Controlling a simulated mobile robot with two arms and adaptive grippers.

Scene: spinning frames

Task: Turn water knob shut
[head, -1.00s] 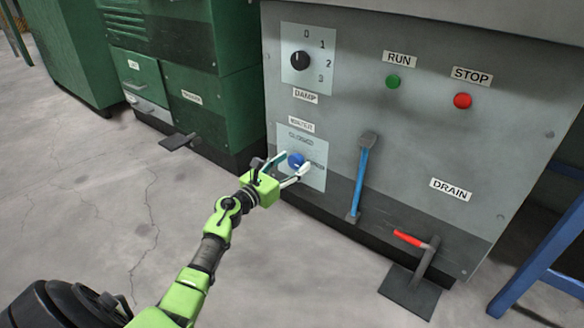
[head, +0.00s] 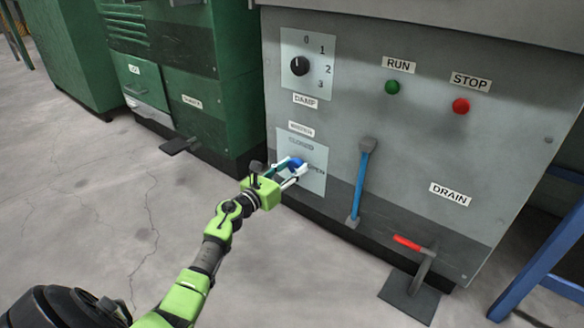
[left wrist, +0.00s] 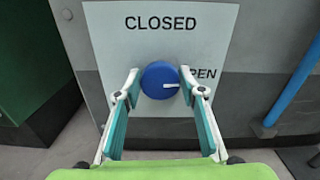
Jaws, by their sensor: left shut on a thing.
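The blue round water knob (head: 297,162) sits on a pale plate (head: 314,182) low on the grey machine. In the left wrist view the knob (left wrist: 158,78) has a white mark pointing right, towards the partly hidden word OPEN. The word CLOSED stands above the knob. My left gripper (head: 291,169) is shut on the knob, one finger on its left and one on its right, as the left wrist view (left wrist: 160,86) shows. My right gripper is not in view.
A blue-handled lever (head: 361,180) stands just right of the knob plate. A red-handled drain pedal (head: 410,243) is lower right. A black dial (head: 299,66) and green and red buttons are above.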

